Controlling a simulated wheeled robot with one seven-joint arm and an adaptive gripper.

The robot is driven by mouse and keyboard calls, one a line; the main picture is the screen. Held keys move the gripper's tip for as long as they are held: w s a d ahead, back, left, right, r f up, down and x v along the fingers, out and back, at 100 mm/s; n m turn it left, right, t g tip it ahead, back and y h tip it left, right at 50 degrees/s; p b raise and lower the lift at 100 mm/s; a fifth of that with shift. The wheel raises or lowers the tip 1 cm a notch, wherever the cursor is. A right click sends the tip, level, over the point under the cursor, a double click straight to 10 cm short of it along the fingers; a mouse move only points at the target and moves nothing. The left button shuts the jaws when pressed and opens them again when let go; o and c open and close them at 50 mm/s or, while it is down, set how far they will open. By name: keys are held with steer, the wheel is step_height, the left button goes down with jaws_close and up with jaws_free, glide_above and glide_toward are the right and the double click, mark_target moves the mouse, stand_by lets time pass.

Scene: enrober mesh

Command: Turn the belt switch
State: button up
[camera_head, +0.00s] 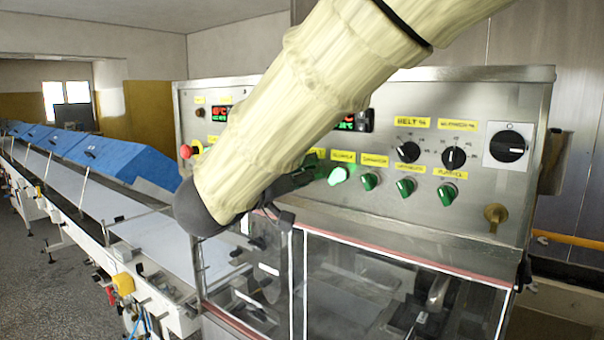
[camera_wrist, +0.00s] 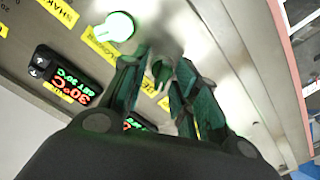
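My gripper (camera_head: 298,178) is at the left part of the row of green switches on the metal control panel, mostly hidden behind my arm in the head view. In the wrist view my gripper (camera_wrist: 163,62) has its two dark green-tinted fingers apart, on either side of a small green switch (camera_wrist: 160,69). I cannot tell whether they touch it. Its label is not readable, so I cannot confirm it is the belt switch. A lit green switch (camera_head: 338,175) is beside it, glowing white-green in the wrist view (camera_wrist: 116,26).
More green switches (camera_head: 405,187) continue to the right. Above them are the black "BELT %" dial (camera_head: 409,152), another dial (camera_head: 453,157) and a rotary switch (camera_head: 508,146). A red emergency button (camera_head: 186,151) is left. A clear-sided housing (camera_head: 390,290) lies below the panel.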

steer(key=shift+w+f, duration=0.15)
steer(key=v, duration=1.2)
stand_by(0.3)
